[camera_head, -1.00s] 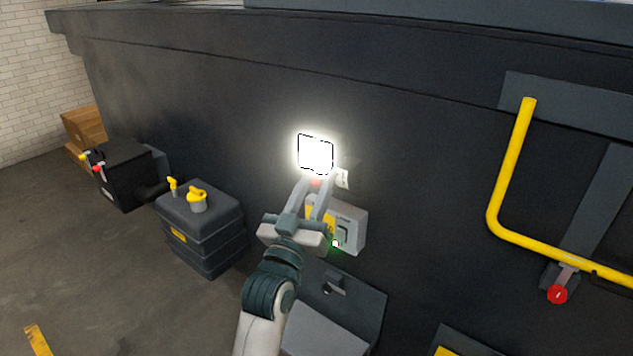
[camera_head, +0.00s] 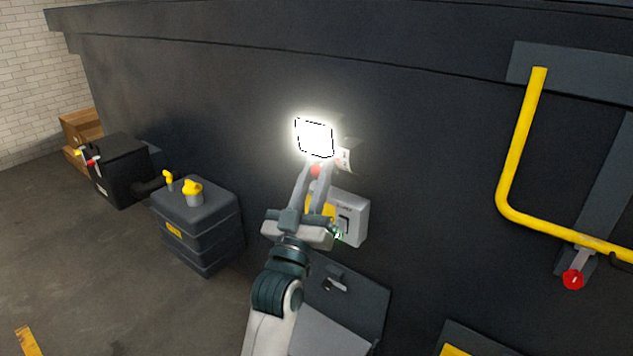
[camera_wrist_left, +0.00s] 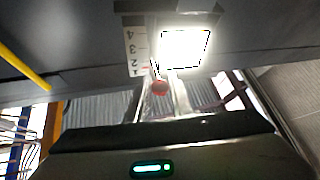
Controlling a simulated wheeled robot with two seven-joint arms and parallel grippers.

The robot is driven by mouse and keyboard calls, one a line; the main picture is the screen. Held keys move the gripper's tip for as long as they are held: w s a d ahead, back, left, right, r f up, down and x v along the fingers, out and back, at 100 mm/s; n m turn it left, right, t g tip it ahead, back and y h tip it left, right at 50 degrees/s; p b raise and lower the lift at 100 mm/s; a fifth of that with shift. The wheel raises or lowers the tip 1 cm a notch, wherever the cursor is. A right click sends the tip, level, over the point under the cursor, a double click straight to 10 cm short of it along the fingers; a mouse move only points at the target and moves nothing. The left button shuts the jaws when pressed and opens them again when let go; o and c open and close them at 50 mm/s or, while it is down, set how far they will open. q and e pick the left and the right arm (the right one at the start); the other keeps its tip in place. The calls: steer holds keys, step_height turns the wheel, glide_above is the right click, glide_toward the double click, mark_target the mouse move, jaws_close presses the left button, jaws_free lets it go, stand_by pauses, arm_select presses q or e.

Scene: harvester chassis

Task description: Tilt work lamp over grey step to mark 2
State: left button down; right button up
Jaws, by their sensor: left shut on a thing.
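The work lamp (camera_head: 314,137) is lit bright white on the dark chassis wall, and it also shows in the left wrist view (camera_wrist_left: 184,46). A small red knob (camera_head: 317,170) sits just below the lamp; it shows in the wrist view (camera_wrist_left: 160,87) too. The exact mark the lamp stands at cannot be told. My right gripper is not in view.
A grey switch box (camera_head: 350,216) with a yellow label is on the wall behind my left gripper. A grey step (camera_head: 330,328) is below. A dark tank (camera_head: 198,228) and black box (camera_head: 120,170) stand left.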

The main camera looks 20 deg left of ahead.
arm_select(q)
steer(key=shift+w+f+b, duration=0.15)
steer(key=shift+f+b, duration=0.4)
steer(key=shift+f, duration=0.05)
steer(key=shift+w+d+f, duration=0.1)
steer(key=shift+f, duration=0.2)
steer(key=c, duration=1.6)
jaws_free()
steer(key=shift+o, duration=0.2)
